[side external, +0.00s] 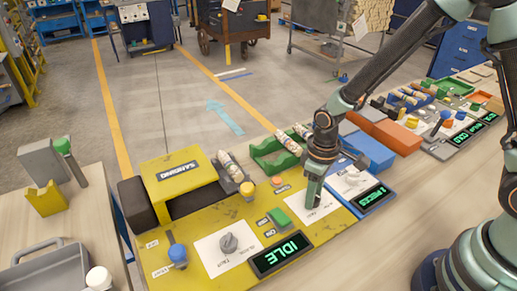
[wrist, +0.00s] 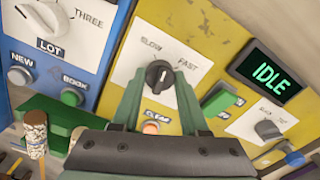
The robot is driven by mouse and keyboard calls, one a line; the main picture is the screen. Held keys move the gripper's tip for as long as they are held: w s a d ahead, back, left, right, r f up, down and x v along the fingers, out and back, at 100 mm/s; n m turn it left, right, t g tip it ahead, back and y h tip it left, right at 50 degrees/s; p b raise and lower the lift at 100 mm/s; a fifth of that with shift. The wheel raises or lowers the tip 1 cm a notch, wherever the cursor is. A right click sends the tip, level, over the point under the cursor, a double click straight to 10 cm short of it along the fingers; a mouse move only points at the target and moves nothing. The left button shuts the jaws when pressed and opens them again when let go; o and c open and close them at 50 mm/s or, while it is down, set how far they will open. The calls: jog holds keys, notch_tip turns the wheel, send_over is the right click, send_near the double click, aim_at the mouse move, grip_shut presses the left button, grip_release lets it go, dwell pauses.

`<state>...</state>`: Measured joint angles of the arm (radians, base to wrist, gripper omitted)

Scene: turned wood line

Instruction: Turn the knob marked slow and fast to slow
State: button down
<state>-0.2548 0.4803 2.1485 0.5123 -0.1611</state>
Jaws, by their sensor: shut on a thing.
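The knob marked slow and fast (wrist: 158,73) is dark and round with a pale mark, on a white plate (wrist: 136,64) of the yellow panel. SLOW is printed on the left and FAST on the right in the wrist view. Which word the mark points at is hard to tell. My gripper (wrist: 158,80) is shut on this knob, one finger on each side. In the side view my gripper (side external: 312,202) comes down onto the white plate (side external: 326,207) and hides the knob.
The yellow panel also carries a green button (side external: 278,218), an IDLE display (side external: 282,254), another grey knob (side external: 228,242) and a blue-topped lever (side external: 177,253). A blue panel with a LOT knob (wrist: 40,20) adjoins it. A green tray (side external: 275,160) stands behind.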

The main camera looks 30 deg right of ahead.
jog(key=n, duration=0.6)
jog(key=shift+n, duration=0.3)
dwell(0.5)
jog(key=shift+c, duration=2.1)
grip_release()
notch_tip(320, 180, up, 12)
